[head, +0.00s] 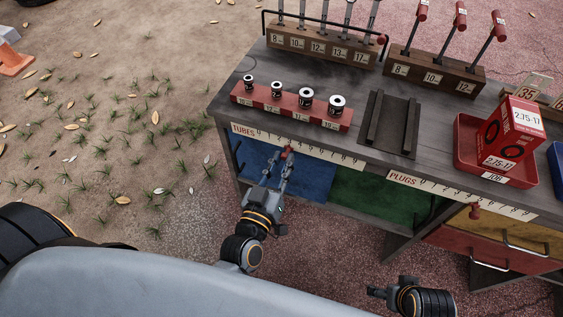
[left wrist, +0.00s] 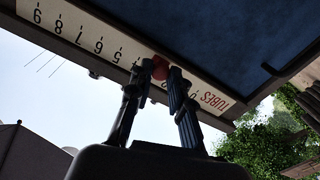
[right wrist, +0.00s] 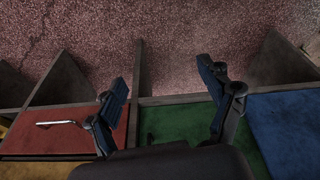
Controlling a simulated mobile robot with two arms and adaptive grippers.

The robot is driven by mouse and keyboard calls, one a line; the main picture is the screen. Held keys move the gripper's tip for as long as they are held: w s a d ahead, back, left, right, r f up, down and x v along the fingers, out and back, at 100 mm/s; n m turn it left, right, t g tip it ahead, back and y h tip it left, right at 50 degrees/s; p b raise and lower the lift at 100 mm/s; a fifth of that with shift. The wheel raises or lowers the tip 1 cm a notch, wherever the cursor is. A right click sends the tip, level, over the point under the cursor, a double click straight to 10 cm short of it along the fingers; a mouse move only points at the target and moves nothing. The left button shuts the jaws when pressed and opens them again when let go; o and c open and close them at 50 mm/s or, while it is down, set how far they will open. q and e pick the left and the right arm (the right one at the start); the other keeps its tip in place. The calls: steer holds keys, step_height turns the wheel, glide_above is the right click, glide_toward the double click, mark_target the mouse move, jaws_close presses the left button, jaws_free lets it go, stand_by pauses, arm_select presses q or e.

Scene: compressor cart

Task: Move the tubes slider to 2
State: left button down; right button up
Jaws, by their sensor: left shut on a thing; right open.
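The tubes slider's red knob (head: 288,150) sits on the front-edge scale marked TUBES (head: 318,151), toward its low end. In the left wrist view the knob (left wrist: 160,67) shows near where 3 falls. The numbers beside it are partly hidden by my fingers, so its exact mark is hard to read. My left gripper (head: 284,160) is shut on the knob; it also shows in the left wrist view (left wrist: 165,80). My right gripper (head: 374,292) is open and empty, low in front of the cart; its spread fingers show in the right wrist view (right wrist: 165,92).
On top are a red socket rack (head: 290,107), a dark channel (head: 390,123) and a red box (head: 510,130) in a red tray. Coloured compartments lie below.

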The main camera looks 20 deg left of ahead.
arm_select(q)
steer(key=shift+a, duration=0.15)
steer(key=shift+a+f+p, duration=0.1)
steer(key=shift+a+p, duration=0.75)
steer(key=shift+a, duration=0.3)
arm_select(e)
steer(key=f, duration=0.5)
steer(key=shift+s+f, duration=0.25)
steer(key=shift+f, duration=0.1)
arm_select(q)
steer(key=c, duration=1.2)
jaws_free()
arm_select(e)
steer(key=shift+a, duration=0.1)
